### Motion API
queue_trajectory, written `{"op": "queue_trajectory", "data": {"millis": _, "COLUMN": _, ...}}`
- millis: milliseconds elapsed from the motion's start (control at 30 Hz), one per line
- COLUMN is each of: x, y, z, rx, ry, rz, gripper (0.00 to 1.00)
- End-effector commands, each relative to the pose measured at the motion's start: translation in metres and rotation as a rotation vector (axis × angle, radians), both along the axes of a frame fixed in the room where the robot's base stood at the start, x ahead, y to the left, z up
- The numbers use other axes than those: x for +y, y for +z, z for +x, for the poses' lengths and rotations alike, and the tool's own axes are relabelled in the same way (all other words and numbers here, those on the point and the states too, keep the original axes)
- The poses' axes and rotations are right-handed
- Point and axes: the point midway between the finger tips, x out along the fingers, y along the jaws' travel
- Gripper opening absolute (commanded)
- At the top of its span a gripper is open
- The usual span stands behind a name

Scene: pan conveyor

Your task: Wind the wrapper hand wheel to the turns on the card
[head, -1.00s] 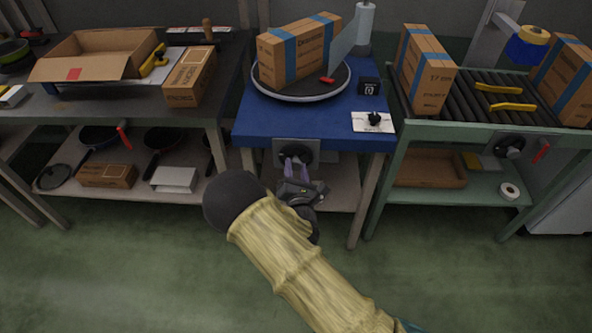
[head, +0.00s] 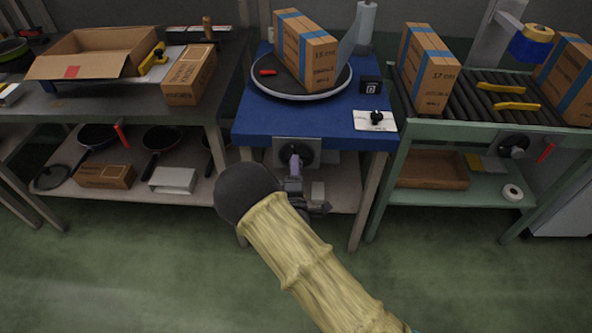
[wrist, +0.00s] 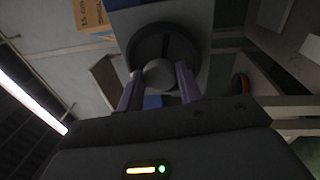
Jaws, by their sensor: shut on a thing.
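The wrapper hand wheel (head: 301,154) is a dark disc on a grey plate at the front of the blue table (head: 300,123). In the wrist view the wheel (wrist: 166,42) faces me, with a round grey knob (wrist: 159,74) near its rim. My gripper (head: 294,163) is shut on that knob, one finger on each side; it also shows in the wrist view (wrist: 160,83). A taped carton (head: 305,50) stands on the round turntable (head: 290,93) above. A white card (head: 362,122) with a black knob lies at the table's right; I cannot read it.
A small black display (head: 370,86) sits near the turntable. The left bench holds an open carton (head: 100,65) and a closed carton (head: 190,75). A roller conveyor (head: 480,105) with cartons is at right. The green floor (head: 130,270) in front is clear.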

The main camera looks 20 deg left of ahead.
Motion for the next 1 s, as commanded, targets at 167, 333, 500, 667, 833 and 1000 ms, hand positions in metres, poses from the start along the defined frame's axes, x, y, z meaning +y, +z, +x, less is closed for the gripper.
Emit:
{"op": "queue_trajectory", "data": {"millis": 167, "x": 0.0012, "y": 0.0013, "z": 0.001, "rx": 0.035, "ry": 0.001, "rz": 0.169, "gripper": 0.13}}
{"op": "queue_trajectory", "data": {"millis": 333, "x": 0.0014, "y": 0.0013, "z": 0.001, "rx": 0.071, "ry": 0.001, "rz": 0.326, "gripper": 0.13}}
{"op": "queue_trajectory", "data": {"millis": 500, "x": 0.0017, "y": 0.0015, "z": 0.0011, "rx": 0.109, "ry": 0.001, "rz": 0.484, "gripper": 0.13}}
{"op": "queue_trajectory", "data": {"millis": 667, "x": 0.0016, "y": 0.0012, "z": 0.0011, "rx": 0.145, "ry": 0.0, "rz": 0.63, "gripper": 0.13}}
{"op": "queue_trajectory", "data": {"millis": 833, "x": 0.0019, "y": 0.0013, "z": 0.001, "rx": 0.184, "ry": 0.0, "rz": 0.787, "gripper": 0.13}}
{"op": "queue_trajectory", "data": {"millis": 1000, "x": 0.0022, "y": 0.0016, "z": 0.001, "rx": 0.221, "ry": 0.0, "rz": 0.944, "gripper": 0.13}}
